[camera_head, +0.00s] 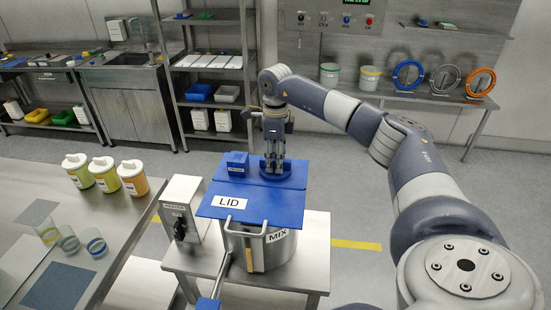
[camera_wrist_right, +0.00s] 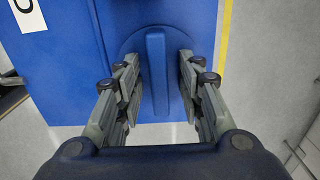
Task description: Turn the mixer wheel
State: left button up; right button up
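The mixer wheel appears as a round blue disc with a raised bar across it (camera_wrist_right: 155,75), on top of the blue lid (camera_head: 228,203) of the steel pot labelled MIX (camera_head: 272,252). In the head view my right gripper (camera_head: 273,168) points straight down onto the disc and mostly hides it. In the right wrist view its two fingers (camera_wrist_right: 158,85) stand on either side of the raised bar, with a gap on each side. My right gripper is open and holds nothing. My left gripper is not in view.
A steel table (camera_head: 85,205) with several lidded cups is at left. Shelves (camera_head: 213,48) and a back bench with hose coils (camera_head: 409,75) are beyond.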

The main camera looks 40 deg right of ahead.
notch_tip(320, 180, up, 12)
dwell(0.5)
dwell(0.7)
